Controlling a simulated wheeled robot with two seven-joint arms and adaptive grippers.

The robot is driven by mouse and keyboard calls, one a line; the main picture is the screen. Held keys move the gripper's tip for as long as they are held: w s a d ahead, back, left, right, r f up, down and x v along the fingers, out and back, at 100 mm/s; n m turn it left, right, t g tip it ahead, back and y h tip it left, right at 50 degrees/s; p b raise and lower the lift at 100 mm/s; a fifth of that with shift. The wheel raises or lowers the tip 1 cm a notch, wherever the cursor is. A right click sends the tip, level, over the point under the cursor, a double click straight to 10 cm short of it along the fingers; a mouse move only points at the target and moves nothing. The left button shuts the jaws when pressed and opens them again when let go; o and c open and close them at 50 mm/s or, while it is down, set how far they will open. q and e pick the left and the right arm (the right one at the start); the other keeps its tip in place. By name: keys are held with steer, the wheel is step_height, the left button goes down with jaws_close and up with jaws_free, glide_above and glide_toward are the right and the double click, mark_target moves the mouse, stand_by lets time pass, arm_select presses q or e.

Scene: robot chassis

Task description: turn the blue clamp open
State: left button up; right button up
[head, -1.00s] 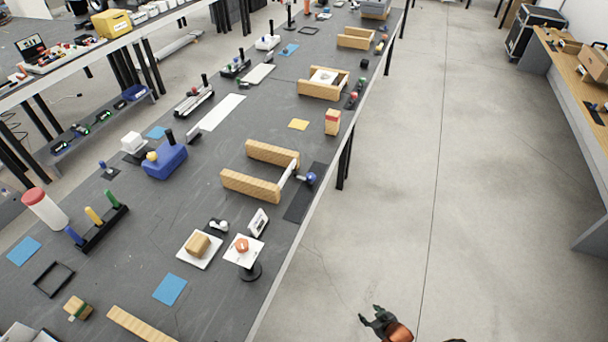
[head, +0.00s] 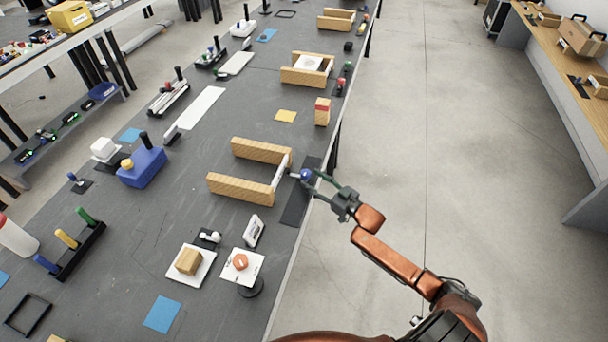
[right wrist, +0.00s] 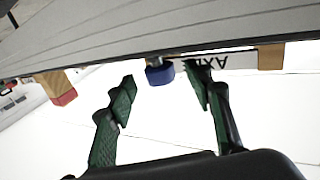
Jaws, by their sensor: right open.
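The clamp's blue round knob (head: 306,174) sits at the end of a short rod, at the right side of two wooden blocks (head: 240,188) with a white plate (head: 282,172) between them. My right gripper (head: 318,184) is at the table's right edge, open, with its fingertips at the knob. In the right wrist view the blue knob (right wrist: 160,74) shows between the two open green fingertips (right wrist: 163,84), with gaps to both; I see no contact. My left gripper is not in view.
A dark mat (head: 301,205) lies under the knob. A red-topped wooden block (head: 322,112) stands farther along the edge. A white stand (head: 241,265) and a small framed sign (head: 254,230) are nearer. The floor to the right is clear.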

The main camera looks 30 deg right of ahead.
mark_target(305, 175)
steer(key=x, duration=0.4)
steer(key=shift+f+b, duration=0.25)
steer(key=shift+b, duration=0.05)
steer(key=shift+w+r, duration=0.1)
steer(key=shift+w, duration=0.05)
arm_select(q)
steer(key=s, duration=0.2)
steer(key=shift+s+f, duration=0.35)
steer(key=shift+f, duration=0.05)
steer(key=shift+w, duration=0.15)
arm_select(e)
steer(key=shift+c, duration=0.3)
steer(key=c, duration=0.3)
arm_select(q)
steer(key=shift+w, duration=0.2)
arm_select(e)
jaws_close()
